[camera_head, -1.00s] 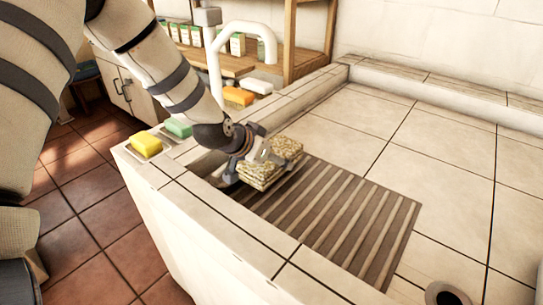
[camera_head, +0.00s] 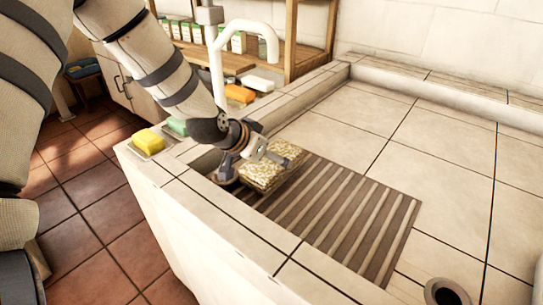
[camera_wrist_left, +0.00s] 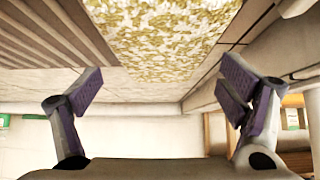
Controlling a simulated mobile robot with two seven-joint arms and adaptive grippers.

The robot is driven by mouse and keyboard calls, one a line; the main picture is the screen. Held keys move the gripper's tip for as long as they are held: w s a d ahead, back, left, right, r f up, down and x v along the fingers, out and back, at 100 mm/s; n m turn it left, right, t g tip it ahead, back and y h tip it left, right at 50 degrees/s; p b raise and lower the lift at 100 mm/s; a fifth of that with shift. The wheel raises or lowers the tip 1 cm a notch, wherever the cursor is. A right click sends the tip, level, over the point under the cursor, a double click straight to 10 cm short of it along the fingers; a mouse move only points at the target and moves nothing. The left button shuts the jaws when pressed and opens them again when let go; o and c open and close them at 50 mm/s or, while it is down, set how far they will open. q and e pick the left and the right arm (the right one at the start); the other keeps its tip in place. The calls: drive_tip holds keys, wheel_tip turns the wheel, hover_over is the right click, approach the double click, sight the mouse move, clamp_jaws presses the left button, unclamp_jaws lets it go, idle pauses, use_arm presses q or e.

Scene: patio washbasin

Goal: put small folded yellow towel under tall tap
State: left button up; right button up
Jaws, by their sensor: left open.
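The small folded yellow towel (camera_head: 268,172), patterned yellow and white, lies at the left end of the slatted drain area in the basin. In the left wrist view the towel (camera_wrist_left: 150,38) fills the top middle, beyond the spread fingers. My left gripper (camera_head: 252,167) is open close beside the towel on its near left side; its two fingers show apart in the left wrist view (camera_wrist_left: 163,88). Whether a finger still touches the towel is unclear. The tall white tap (camera_head: 216,70) curves up behind my left arm; its lower part is partly hidden. My right gripper is out of view.
A yellow sponge (camera_head: 148,141) and a green one (camera_head: 177,126) sit on the left ledge. Orange (camera_head: 240,93) and white (camera_head: 258,83) blocks lie farther back. A round drain hole (camera_head: 444,292) is at lower right. The tiled right floor is clear.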

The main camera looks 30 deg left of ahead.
use_arm(q)
drive_tip(key=p+v, duration=0.2)
drive_tip(key=v, duration=0.8)
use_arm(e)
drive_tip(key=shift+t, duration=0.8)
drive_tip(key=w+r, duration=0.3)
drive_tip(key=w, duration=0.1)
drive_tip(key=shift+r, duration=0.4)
use_arm(q)
drive_tip(key=shift+r, duration=0.1)
